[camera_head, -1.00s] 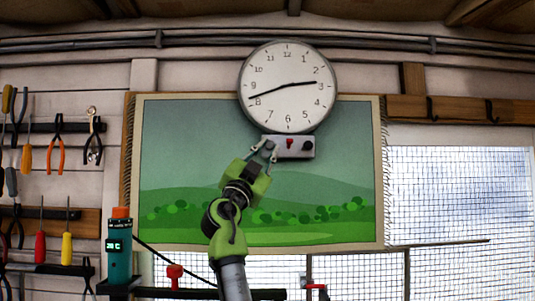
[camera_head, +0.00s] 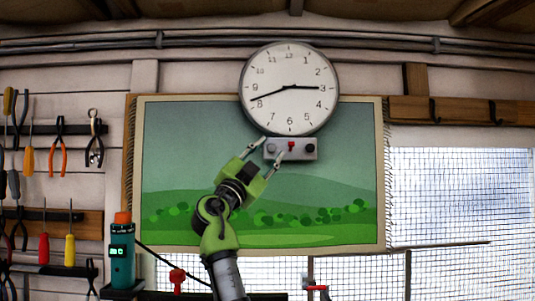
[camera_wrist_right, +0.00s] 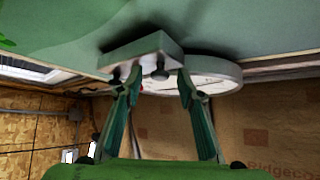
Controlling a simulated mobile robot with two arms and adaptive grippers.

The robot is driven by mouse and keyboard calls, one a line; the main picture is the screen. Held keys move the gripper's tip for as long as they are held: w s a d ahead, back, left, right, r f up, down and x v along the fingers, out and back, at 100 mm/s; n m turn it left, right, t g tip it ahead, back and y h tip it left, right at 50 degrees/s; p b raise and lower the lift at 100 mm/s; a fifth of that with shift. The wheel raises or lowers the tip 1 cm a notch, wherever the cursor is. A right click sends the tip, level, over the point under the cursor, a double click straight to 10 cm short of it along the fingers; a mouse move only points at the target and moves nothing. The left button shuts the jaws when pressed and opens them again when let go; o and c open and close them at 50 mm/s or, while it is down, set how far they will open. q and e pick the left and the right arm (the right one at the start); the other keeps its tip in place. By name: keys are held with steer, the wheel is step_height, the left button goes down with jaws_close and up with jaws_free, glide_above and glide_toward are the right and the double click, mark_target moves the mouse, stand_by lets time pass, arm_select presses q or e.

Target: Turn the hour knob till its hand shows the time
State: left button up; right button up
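The white round clock (camera_head: 289,112) hangs on the wall. Its shorter hand points right, at the 3; its longer hand points left and slightly down, between 8 and 9. Below it is a grey control box (camera_head: 300,156) with a grey left knob (camera_head: 271,148), a red part (camera_head: 291,145) in the middle and a black right knob (camera_head: 309,147). My right gripper (camera_head: 271,149) is open, its fingertips apart on either side of the left knob. In the right wrist view, a dark knob (camera_wrist_right: 160,71) shows between the spread fingers (camera_wrist_right: 158,78). My left gripper is not in view.
A landscape picture (camera_head: 170,150) hangs behind my right arm. Pliers (camera_head: 59,147) and screwdrivers (camera_head: 70,240) hang at the left, above and beside a teal device (camera_head: 122,255) with an orange top. A wire-mesh window (camera_head: 460,200) is at the right.

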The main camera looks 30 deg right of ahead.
steer(key=v, duration=1.2)
stand_by(0.5)
